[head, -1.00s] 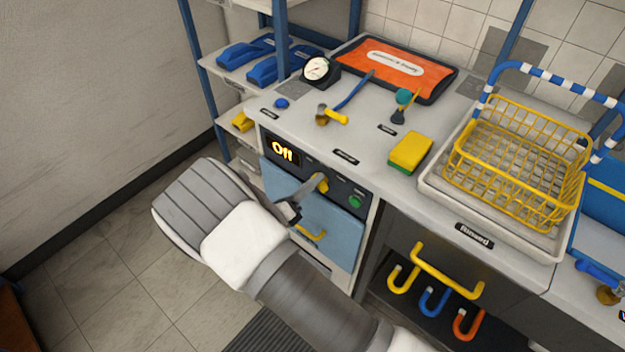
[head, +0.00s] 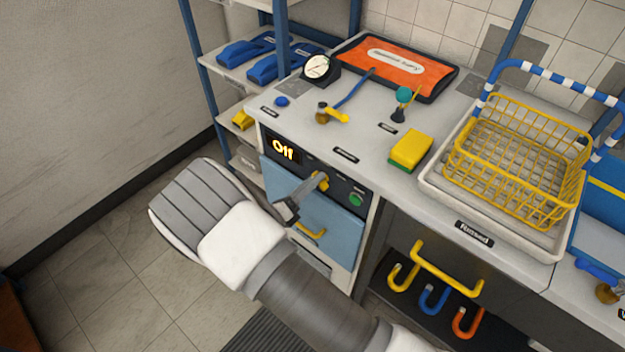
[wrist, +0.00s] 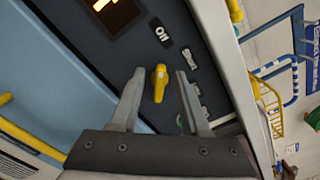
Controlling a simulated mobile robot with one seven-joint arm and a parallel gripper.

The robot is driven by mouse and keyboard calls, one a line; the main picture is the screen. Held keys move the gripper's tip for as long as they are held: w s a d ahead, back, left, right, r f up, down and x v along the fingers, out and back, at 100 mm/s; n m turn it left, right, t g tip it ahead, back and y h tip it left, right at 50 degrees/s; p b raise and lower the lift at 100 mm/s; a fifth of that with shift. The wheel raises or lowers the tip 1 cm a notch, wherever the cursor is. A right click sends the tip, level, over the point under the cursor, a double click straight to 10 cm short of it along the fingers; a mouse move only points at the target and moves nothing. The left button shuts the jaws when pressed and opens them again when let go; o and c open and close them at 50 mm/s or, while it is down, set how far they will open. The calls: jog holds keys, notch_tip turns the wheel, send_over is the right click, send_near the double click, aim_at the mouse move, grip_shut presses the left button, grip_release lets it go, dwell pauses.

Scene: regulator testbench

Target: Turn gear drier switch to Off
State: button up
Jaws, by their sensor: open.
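The yellow switch (head: 321,181) sits on this panel; in the wrist view the yellow switch (wrist: 160,83) stands between my fingers. My gripper (head: 305,190) is at the panel, and in the wrist view my gripper (wrist: 157,85) is open, with a finger on each side of the switch and visible gaps. A label reading "On" (wrist: 161,35) is beyond the switch in that view.
A green button (head: 356,200) is right of the switch. A blue door with a yellow handle (head: 312,232) is below the panel. On the counter are a yellow sponge (head: 410,149), a gauge (head: 318,68) and a yellow wire basket (head: 515,165).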

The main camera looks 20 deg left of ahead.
jog(key=p+v, duration=0.1)
jog(key=v, duration=1.5)
jog(key=shift+s, duration=0.35)
jog(key=shift+w+a+r, duration=0.1)
jog(key=w+d+r+m+g+h+p, duration=0.1)
jog(key=w+d+r+m+g+p, duration=0.15)
jog(key=d+r+m+g, duration=0.4)
jog(key=w+d+r+m+g+h+p, duration=0.1)
jog(key=w+d+r+m+g+h, duration=0.2)
jog(key=d+r+m, duration=0.5)
jog(key=w+d+r+m+g+p, duration=0.1)
jog(key=w+d+r+m+g, duration=0.4)
jog(key=d+r, duration=0.35)
jog(key=s+d+r+m+t+y+p, duration=0.1)
jog(key=s+d+r+m+y+p, duration=0.2)
jog(key=d+r+m, duration=0.5)
jog(key=s+d+r+m+t+y+p, duration=0.1)
jog(key=s+d+r+m+y+p, duration=0.2)
jog(key=m, duration=1.2)
jog(key=s+d+r+y, duration=0.3)
jog(key=s+d+r, duration=0.1)
jog(key=d+r, duration=0.2)
jog(key=shift+s+d+r+t, duration=0.2)
jog(key=shift+s+d+t, duration=0.1)
jog(key=shift+s+t, duration=0.05)
jog(key=shift+m, duration=0.25)
